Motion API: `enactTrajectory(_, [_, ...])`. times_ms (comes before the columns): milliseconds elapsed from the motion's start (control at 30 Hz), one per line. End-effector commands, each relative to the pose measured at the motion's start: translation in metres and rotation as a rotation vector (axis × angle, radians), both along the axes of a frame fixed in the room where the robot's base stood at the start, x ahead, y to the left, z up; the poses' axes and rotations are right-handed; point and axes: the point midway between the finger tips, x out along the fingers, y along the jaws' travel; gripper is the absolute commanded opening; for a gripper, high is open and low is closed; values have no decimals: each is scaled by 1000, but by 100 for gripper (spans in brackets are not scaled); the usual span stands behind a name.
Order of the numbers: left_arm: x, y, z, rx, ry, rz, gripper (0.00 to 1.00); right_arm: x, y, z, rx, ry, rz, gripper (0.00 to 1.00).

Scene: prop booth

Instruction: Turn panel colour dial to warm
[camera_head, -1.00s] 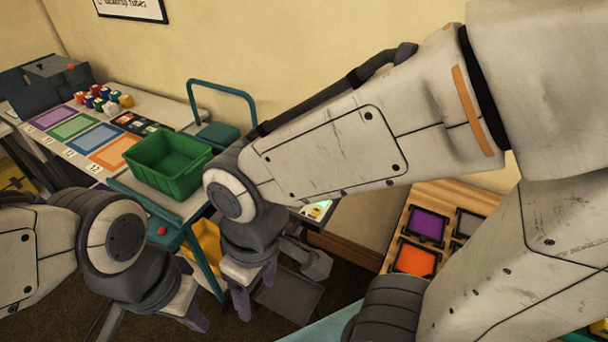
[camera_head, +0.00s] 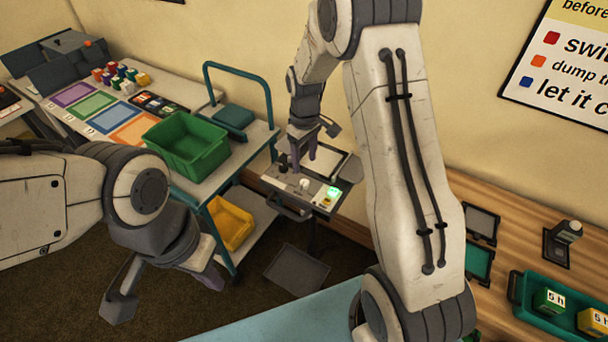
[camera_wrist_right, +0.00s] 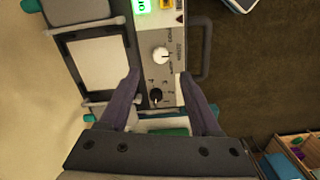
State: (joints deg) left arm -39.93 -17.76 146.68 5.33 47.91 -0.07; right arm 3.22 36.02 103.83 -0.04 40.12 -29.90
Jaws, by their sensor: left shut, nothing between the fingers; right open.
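My left gripper (camera_head: 212,279) is shut and empty, low beside the trolley.
A trolley with a green crate (camera_head: 187,155) and a yellow bin (camera_head: 231,222) stands left of the panel. Behind it is a table with coloured mats (camera_head: 96,106). A wooden bench (camera_head: 515,235) with a teal tray is at right.

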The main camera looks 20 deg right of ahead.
Motion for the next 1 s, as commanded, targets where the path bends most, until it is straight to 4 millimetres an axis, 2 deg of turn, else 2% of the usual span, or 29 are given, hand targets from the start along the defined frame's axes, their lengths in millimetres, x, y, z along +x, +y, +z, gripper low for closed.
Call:
enactTrajectory(200, [0, 0, 17, 0, 0, -3, 0, -2, 1, -41, 1, 7, 0, 64])
enactTrajectory(400, [0, 0, 25, 0, 0, -4, 0, -1, 1, -69, 0, 4, 0, 64])
enactTrajectory(600, [0, 0, 27, 0, 0, -5, 0, -1, 1, -79, 1, 0, 0, 64])
enactTrajectory(833, [0, 0, 27, 0, 0, -5, 0, 0, 1, -80, 0, 0, -1, 64])
enactTrajectory(1000, [0, 0, 27, 0, 0, -5, 0, 0, 1, -80, 1, 0, -1, 0])
